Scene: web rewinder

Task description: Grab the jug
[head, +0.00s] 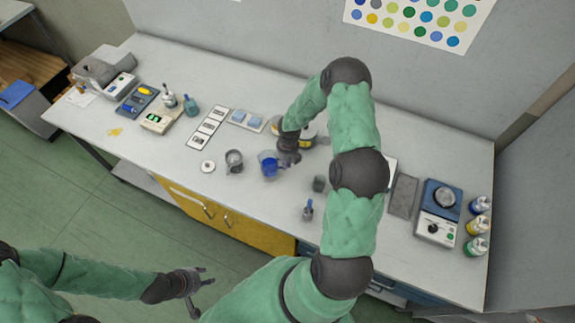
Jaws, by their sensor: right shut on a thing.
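The jug (268,165) is a small clear vessel with blue contents, standing near the middle of the grey bench. My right gripper (284,160) reaches it from the right and is shut on its right side, which the fingers partly hide. The jug looks upright; I cannot tell whether it touches the bench top. My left gripper (198,289) is at the lower left, in front of the bench and over the green floor. Its fingers are apart and empty.
A grey metal cup (234,161) stands just left of the jug, with a white disc (208,166) beyond it. A dark cup (319,184) and a small bottle (308,210) stand right of it. A scale-like device (438,214) and paint jars (476,246) are farther right.

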